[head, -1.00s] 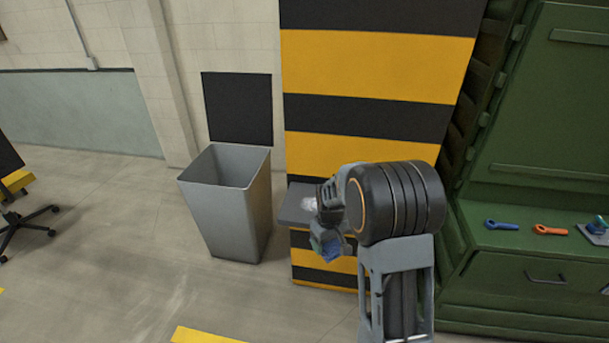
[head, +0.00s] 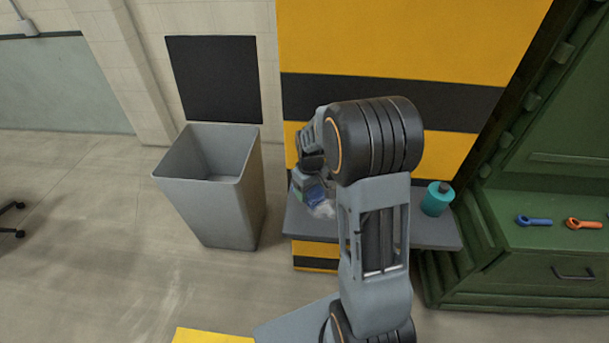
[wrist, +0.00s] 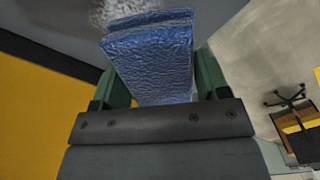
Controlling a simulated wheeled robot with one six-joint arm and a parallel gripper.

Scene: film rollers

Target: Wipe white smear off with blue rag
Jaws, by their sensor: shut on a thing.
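My gripper (wrist: 152,90) is shut on the blue rag (wrist: 150,60), which sits folded between its green fingers in the wrist view. In the head view the blue rag (head: 315,195) is just above the left part of a grey shelf (head: 432,234), mostly behind my arm. The white smear (head: 324,210) is on the shelf right beside the rag. It also shows as a pale patch (wrist: 118,10) beyond the rag in the wrist view. I cannot tell whether the rag touches the shelf.
A teal bottle (head: 437,199) with a dark cap stands on the shelf to the right of my arm. A grey bin (head: 215,195) stands on the floor left of the shelf. A green cabinet (head: 540,240) with a blue tool (head: 534,221) and an orange tool (head: 584,224) is at right.

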